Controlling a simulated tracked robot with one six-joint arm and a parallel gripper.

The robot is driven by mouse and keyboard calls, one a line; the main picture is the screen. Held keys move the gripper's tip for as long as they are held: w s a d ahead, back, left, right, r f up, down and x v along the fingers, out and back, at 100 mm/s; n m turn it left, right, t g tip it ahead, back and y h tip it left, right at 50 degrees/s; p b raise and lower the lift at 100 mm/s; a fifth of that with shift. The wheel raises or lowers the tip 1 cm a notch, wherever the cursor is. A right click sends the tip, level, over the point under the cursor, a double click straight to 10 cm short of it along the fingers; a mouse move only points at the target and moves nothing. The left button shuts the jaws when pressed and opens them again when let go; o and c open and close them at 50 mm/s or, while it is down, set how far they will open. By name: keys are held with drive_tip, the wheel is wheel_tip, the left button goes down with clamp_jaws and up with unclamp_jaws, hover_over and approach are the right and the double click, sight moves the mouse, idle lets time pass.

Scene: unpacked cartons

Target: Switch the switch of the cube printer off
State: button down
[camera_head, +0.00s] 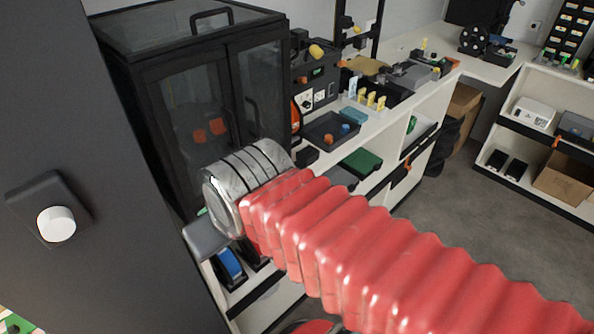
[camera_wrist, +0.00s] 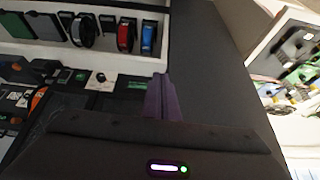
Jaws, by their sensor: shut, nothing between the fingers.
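A black box-shaped cabinet (camera_head: 195,95) with glass doors stands at the upper left of the head view, with a handle on top and orange parts inside. It may be the cube printer; I cannot tell for sure. A white round knob (camera_head: 56,223) on a black plate sits on a dark panel at the far left. I cannot tell whether it is the printer's switch. My gripper (camera_wrist: 160,88) shows in the wrist view, shut and empty, apart from the things beyond it. In the head view my arm mostly hides it, in front of the cabinet's lower part.
A dark upright panel (camera_head: 110,190) fills the left side of the head view. A white bench (camera_head: 395,118) carries a black tray (camera_head: 331,132) and several small devices. Spools, including a blue one (camera_wrist: 148,38), line a shelf. Grey floor (camera_head: 480,225) is open at the right.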

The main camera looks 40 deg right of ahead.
drive_tip(key=w+d+f+m+y, duration=0.35)
drive_tip(key=f+m+y, duration=0.4)
drive_tip(key=f, duration=0.25)
drive_tip(key=d+f+m+t+h, duration=0.1)
drive_tip(key=d+m+t+h, duration=0.2)
drive_tip(key=d, duration=1.1)
drive_tip(key=s+d+f+m+t+h, duration=0.1)
drive_tip(key=d+m+t+h, duration=0.3)
drive_tip(key=d, duration=0.9)
drive_tip(key=f+m+t, duration=0.1)
drive_tip(key=m+t, duration=0.2)
drive_tip(key=t, duration=0.1)
drive_tip(key=shift+s+d, duration=0.2)
drive_tip(key=shift+d, duration=0.2)
drive_tip(key=shift+w+f, duration=0.1)
drive_tip(key=shift+w+a+f, duration=0.1)
drive_tip(key=shift+w+f, duration=0.2)
drive_tip(key=shift+w, duration=2)
drive_tip(key=shift+w+a+f, duration=0.1)
drive_tip(key=shift+w+f, duration=0.15)
drive_tip(key=shift+w, duration=2.05)
drive_tip(key=shift+w+f, duration=0.3)
drive_tip(key=shift+w, duration=2)
